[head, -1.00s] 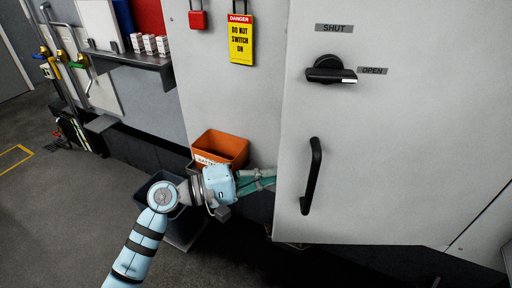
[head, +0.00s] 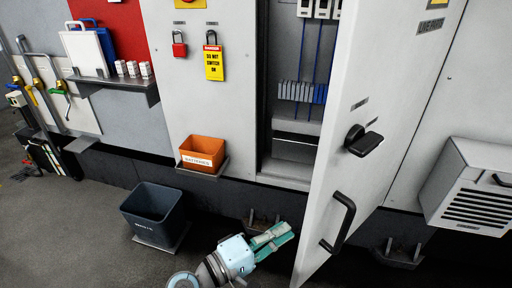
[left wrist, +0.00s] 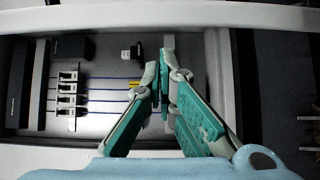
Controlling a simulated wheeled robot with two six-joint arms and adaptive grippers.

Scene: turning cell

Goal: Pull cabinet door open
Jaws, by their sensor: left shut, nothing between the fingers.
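The white cabinet door (head: 376,90) stands swung well out from the cabinet in the head view, with the opening visible to its left. Its black pull handle (head: 338,222) and black rotary knob (head: 363,140) are on its outer face. My left gripper (head: 280,234) is shut and empty, low and left of the door's free edge, apart from the handle. In the left wrist view my left gripper (left wrist: 162,100) points toward the cabinet interior (left wrist: 105,65), where blue wires and terminal blocks show. My right gripper is not in view.
An orange batteries bin (head: 203,154) sits on a small ledge left of the opening. A dark bin (head: 154,212) stands on the floor below. A vented grey box (head: 472,190) is on the right. A red padlock (head: 179,45) and yellow danger tag (head: 214,63) hang left of the opening.

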